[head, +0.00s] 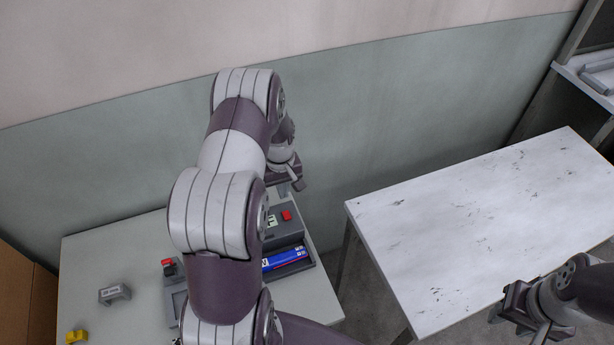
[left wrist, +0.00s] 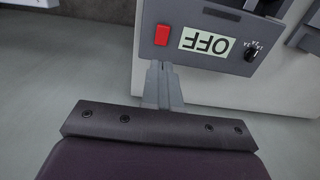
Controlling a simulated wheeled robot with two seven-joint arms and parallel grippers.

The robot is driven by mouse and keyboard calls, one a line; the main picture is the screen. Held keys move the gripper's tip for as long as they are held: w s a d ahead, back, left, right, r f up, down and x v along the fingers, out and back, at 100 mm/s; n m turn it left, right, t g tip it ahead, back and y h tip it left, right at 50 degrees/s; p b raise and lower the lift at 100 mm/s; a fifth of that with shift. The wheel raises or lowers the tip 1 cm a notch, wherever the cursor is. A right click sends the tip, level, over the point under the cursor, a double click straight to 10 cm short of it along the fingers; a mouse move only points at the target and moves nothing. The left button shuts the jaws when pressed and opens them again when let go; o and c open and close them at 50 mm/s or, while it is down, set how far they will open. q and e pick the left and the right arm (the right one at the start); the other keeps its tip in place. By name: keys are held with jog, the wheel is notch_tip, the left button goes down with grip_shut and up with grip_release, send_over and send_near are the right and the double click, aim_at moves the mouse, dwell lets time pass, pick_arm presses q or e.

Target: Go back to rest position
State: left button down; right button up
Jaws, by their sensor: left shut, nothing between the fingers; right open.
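My left gripper (head: 294,182) is at the far right corner of the left table, beyond a grey control box, partly hidden behind my own arm. In the left wrist view its two fingers (left wrist: 160,75) are pressed together with nothing between them. They point toward the control box (left wrist: 225,60), near its red button (left wrist: 162,35) and a display reading OFF (left wrist: 207,42); I cannot tell if they touch it. My right gripper (head: 510,312) is open at the lower right, by the front edge of the white table, with nothing visible in it.
The left table (head: 120,250) carries a small grey block (head: 115,293), a yellow part (head: 76,336), another red button (head: 169,266) and a blue item (head: 286,259) in a dark tray. The white table (head: 480,220) is bare. A wall stands behind; shelving is far right.

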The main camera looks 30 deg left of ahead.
pick_arm(q)
jog(key=shift+s+d+f+m, duration=0.15)
jog(key=shift+s+f+m, duration=0.05)
jog(key=shift+m, duration=0.2)
jog(key=s+d+r+m, duration=0.4)
jog(key=s+d+r, duration=0.2)
jog(key=d+r, duration=0.1)
jog(key=s+d+r+m+t, duration=0.1)
jog(key=s+d+r+m, duration=0.4)
jog(key=d+r, duration=0.3)
jog(key=shift+s+d+r+m+b, duration=0.15)
jog(key=shift+s+d+m+b, duration=0.25)
jog(key=shift+s+d, duration=0.65)
jog(key=shift+d, duration=0.2)
